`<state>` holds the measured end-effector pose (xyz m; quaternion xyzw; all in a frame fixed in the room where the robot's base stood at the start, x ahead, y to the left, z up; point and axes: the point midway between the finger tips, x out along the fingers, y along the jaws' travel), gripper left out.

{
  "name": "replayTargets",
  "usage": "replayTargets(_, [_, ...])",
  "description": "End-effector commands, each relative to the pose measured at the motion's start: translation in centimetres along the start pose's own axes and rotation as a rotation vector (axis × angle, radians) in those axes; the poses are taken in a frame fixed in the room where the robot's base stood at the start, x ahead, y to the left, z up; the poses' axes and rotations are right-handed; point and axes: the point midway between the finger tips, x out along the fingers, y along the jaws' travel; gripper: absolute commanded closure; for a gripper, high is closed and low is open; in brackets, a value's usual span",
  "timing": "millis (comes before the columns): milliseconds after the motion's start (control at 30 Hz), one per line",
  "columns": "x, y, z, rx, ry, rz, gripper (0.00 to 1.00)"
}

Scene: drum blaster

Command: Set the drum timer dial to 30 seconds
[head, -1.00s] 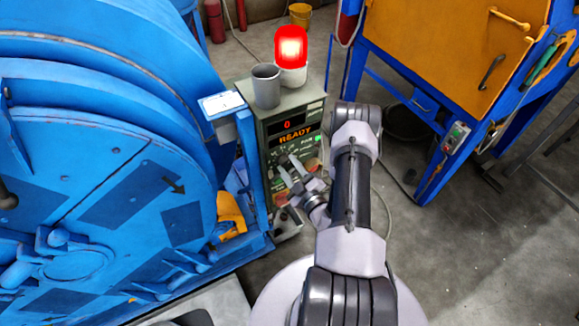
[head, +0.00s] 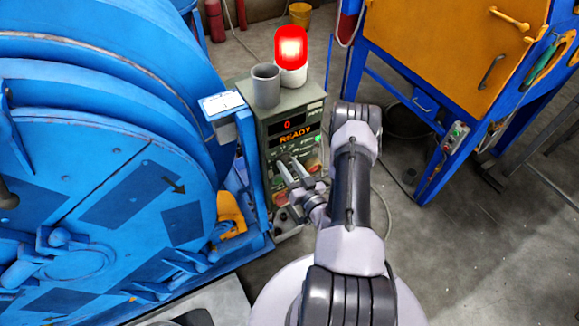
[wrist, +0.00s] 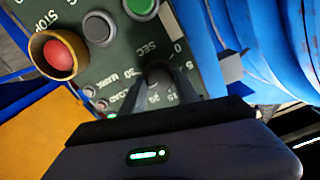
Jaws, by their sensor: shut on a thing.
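The timer dial (wrist: 157,74) is a small dark knob on the green control panel, with a printed scale and "SEC" around it in the wrist view. My gripper (wrist: 158,82) has one finger on each side of the dial and is shut on it. The fingers cover part of the scale, and I cannot read the dial's setting. In the head view my gripper (head: 291,170) is at the front of the control box (head: 268,165). The box's display (head: 287,125) shows a red 0, with READY below it.
Near the dial are a red button (wrist: 61,54) in a yellow collar, a grey button (wrist: 98,28) and a green button (wrist: 142,6). A grey cup (head: 266,86) and a lit red beacon (head: 291,50) stand on the box. The blue drum machine (head: 110,130) is close on the left.

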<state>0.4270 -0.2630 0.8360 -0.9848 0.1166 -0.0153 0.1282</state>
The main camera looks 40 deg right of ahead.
Motion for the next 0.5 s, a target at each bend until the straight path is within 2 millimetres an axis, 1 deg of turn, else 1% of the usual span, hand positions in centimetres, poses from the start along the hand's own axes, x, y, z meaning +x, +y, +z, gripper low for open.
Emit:
replayTargets(200, [0.14, 0.05, -0.23, 0.196, 0.005, -0.001, 1.00])
replayTargets(500, [0.14, 0.06, -0.22, 0.426, 0.005, -0.002, 1.00])
